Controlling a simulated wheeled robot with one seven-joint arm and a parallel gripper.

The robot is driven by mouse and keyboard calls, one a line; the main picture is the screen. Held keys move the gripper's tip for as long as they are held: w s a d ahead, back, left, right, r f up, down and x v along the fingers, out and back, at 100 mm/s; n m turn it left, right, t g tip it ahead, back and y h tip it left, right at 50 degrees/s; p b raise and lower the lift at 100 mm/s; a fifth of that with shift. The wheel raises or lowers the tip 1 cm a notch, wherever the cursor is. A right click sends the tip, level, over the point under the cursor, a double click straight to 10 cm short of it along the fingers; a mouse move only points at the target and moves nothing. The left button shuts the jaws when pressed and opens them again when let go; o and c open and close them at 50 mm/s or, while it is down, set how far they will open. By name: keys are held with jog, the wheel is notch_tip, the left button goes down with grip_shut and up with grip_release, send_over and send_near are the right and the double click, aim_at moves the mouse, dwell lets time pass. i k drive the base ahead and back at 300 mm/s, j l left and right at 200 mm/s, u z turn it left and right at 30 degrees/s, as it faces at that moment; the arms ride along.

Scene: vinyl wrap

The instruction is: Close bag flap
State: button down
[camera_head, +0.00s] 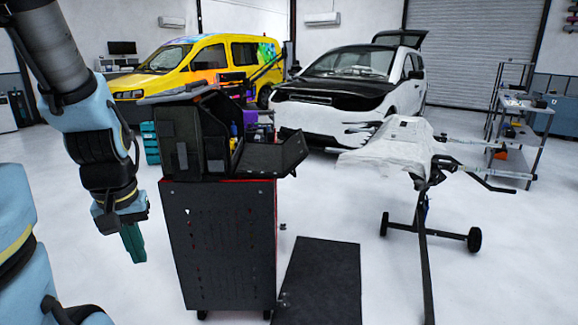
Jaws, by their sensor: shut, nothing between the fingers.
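A black tool bag (205,130) sits on top of a dark wheeled cabinet (221,240). Its dark flap (272,155) is folded down and out on the right, so the bag is open. Small purple and yellow items show inside it. My gripper (133,243) hangs pointing down at the left of the cabinet, below the level of the bag. Its green fingers are together and hold nothing. It is apart from the bag and the flap. The far inside of the bag is hidden.
A wheeled stand (428,215) with a white sheet (388,145) is at the right. A black mat (319,280) lies right of the cabinet. A white car (362,85) and a yellow van (200,65) stand behind. A metal shelf cart (515,135) is far right.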

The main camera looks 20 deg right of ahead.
aim_at(258, 160)
jog(key=i+l, duration=0.1)
jog(key=l, duration=0.35)
jog(key=i+l+u, duration=0.1)
jog(key=l, duration=0.35)
jog(key=i+l, duration=0.15)
jog(key=l, duration=0.3)
jog(key=i+l, duration=0.1)
jog(key=l, duration=0.35)
jog(key=i+l, duration=0.15)
jog(key=l, duration=0.2)
jog(key=i+l+u, duration=0.1)
jog(key=l, duration=0.25)
jog(key=i+l, duration=0.15)
jog(key=l, duration=0.2)
jog(key=i+l+u, duration=0.1)
jog(key=l, duration=0.25)
jog(key=i+l, duration=0.1)
jog(key=l, duration=0.25)
jog(key=i+j, duration=0.1)
jog(key=j, duration=0.15)
jog(key=i+j, duration=0.1)
jog(key=j+u, duration=0.05)
jog(key=j, duration=0.05)
